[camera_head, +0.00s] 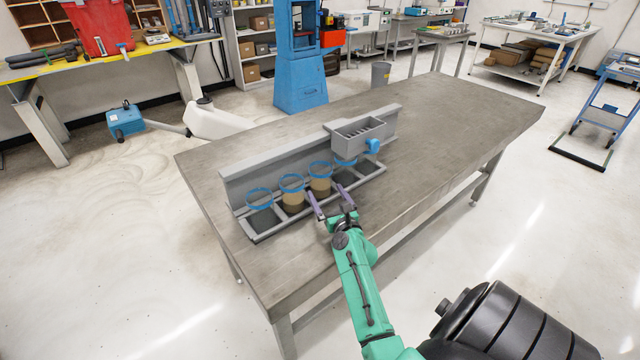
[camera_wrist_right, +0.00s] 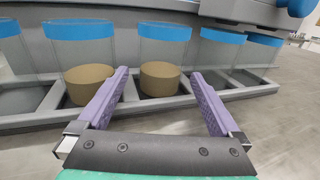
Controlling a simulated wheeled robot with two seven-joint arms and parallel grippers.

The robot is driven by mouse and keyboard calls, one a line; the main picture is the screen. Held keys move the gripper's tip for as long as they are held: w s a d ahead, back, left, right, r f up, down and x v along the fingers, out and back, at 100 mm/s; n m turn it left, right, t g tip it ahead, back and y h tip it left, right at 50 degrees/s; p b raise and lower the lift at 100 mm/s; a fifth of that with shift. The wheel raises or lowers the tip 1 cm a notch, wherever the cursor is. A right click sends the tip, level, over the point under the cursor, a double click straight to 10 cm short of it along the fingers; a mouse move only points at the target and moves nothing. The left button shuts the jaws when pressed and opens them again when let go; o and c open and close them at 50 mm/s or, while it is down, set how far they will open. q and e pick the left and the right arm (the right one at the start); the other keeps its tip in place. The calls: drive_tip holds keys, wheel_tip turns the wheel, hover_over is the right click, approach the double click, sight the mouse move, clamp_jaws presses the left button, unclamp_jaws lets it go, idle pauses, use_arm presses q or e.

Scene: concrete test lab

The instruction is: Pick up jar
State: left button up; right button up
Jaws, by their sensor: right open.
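Several clear jars with blue rims stand in a row in a grey rack (camera_head: 265,234) on the table. Two of them hold brown contents: one jar (camera_head: 292,190) and the jar to its right (camera_head: 320,177). In the right wrist view that right-hand jar (camera_wrist_right: 163,50) stands straight ahead between my fingers, and the other brown-filled jar (camera_wrist_right: 84,55) is to its left. My right gripper (camera_head: 327,193) is open and empty at the rack's front side, its purple fingers pointing at the jars. It also shows in the right wrist view (camera_wrist_right: 159,76). My left gripper is out of view.
A grey back panel (camera_head: 240,180) rises behind the jars. A grey slotted bin (camera_head: 345,132) and a blue knob-like part (camera_head: 373,146) are at the rack's far right end. The grey table (camera_head: 460,125) is bare to the right.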

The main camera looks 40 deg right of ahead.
sight(325, 190)
drive_tip(key=b+x, duration=0.1)
drive_tip(key=x, duration=0.1)
drive_tip(key=b+x, duration=0.1)
drive_tip(key=x, duration=0.2)
drive_tip(key=shift+w+d+f+b, duration=0.1)
drive_tip(key=shift+d+f+b, duration=0.05)
drive_tip(key=shift+f+b, duration=0.15)
drive_tip(key=shift+w, duration=0.15)
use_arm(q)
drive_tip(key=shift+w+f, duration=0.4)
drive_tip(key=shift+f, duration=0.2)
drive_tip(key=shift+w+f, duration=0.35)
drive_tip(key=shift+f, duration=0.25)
use_arm(e)
drive_tip(key=shift+r, duration=0.2)
drive_tip(key=c, duration=1.5)
